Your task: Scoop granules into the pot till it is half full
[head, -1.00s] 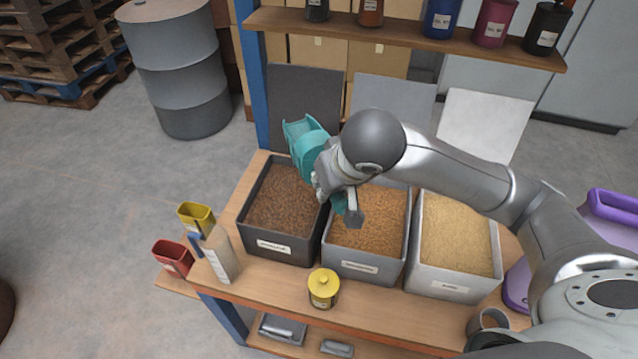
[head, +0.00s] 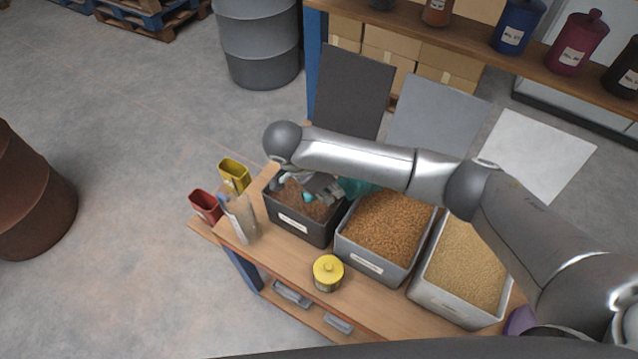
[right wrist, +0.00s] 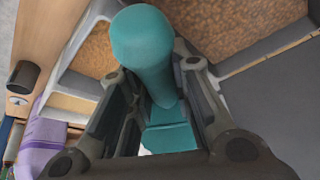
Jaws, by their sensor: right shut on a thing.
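My right gripper (head: 318,188) is shut on the teal scoop (head: 356,187), over the left, dark bin (head: 291,226) of dark brown granules. My arm and gripper partly hide the scoop and the bin, so I cannot tell whether the scoop touches the granules or what it holds. In the right wrist view the scoop's rounded teal handle (right wrist: 150,45) sits between the fingers of the gripper (right wrist: 158,98). A small pot with a yellow knobbed lid (head: 328,267) stands on the bench in front of the bins. My left gripper is out of view.
A grey bin (head: 372,268) of orange-brown granules and a pale bin (head: 445,304) of tan granules stand to the right. A shelf (head: 470,53) of jars runs behind.

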